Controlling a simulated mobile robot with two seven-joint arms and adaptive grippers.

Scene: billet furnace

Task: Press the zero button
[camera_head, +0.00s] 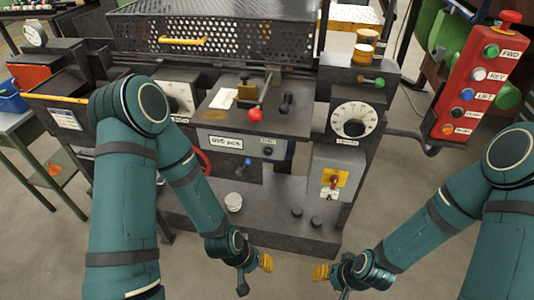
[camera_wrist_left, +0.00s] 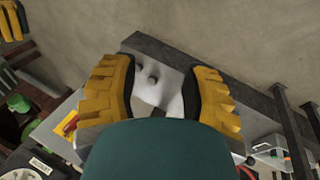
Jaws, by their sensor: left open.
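The counter box (camera_head: 228,142) on the machine's front shows a white display reading about "995 pcs". A small dark button (camera_head: 268,152) sits at its right end under a small label too small to read surely; I take it for the zero button. My left gripper (camera_head: 257,266) is below and in front of the counter, apart from it. In the left wrist view its two yellow ribbed fingers (camera_wrist_left: 162,68) stand wide apart with nothing held between them. My right gripper (camera_head: 322,274) is low to the right, its yellow fingertip showing; its opening is unclear.
A blue-knobbed lever (camera_head: 247,162) hangs just below the counter and a red-knobbed lever (camera_head: 255,114) stands above. A switch box (camera_head: 335,182) and a dial (camera_head: 352,121) are to the right. A red button pendant (camera_head: 478,75) hangs far right.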

